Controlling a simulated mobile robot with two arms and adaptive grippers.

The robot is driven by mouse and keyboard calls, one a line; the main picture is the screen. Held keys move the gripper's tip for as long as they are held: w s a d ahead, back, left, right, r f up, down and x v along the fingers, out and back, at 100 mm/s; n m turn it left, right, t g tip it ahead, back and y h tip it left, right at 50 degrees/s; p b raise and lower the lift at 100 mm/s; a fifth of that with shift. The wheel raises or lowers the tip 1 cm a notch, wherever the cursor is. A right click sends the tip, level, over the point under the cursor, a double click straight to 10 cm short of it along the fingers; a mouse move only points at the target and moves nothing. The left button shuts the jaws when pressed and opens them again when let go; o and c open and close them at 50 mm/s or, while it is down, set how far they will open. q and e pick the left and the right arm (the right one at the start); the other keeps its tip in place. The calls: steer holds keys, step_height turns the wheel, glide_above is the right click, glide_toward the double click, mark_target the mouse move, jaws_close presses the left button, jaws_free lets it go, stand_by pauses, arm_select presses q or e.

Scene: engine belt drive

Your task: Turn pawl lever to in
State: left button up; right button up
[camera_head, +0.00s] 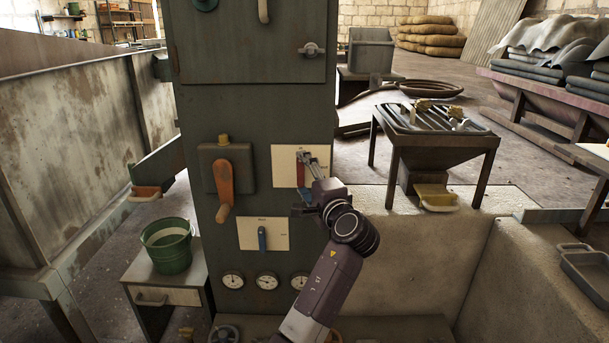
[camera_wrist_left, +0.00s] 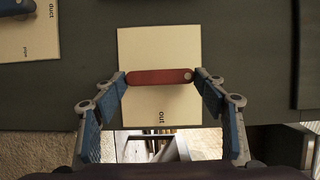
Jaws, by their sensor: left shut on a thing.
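A red lever (camera_wrist_left: 160,77) is mounted on a pale plate (camera_wrist_left: 160,45) on the dark green cabinet; in the left wrist view it lies crosswise. The word "out" is printed on the plate near one edge. In the head view the lever (camera_head: 300,172) shows as a small red strip on the plate (camera_head: 283,161), partly covered by my gripper. My left gripper (camera_head: 307,186) is at this plate. In the left wrist view its blue fingertips (camera_wrist_left: 163,82) close on the lever's two ends. My right gripper is in neither view.
The cabinet (camera_head: 250,110) also carries an orange handle (camera_head: 225,185), a blue lever (camera_head: 262,239) on a lower plate, and several gauges (camera_head: 267,281). A green bucket (camera_head: 167,246) stands at left. A low stone wall (camera_head: 420,250) and metal table (camera_head: 440,140) are at right.

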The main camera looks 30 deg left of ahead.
arm_select(q)
steer(key=o, duration=1.2)
steer(key=shift+a, duration=0.1)
steer(key=shift+c, duration=0.2)
steer(key=shift+s+d, duration=0.25)
steer(key=shift+d, duration=0.15)
steer(key=v, duration=1.1)
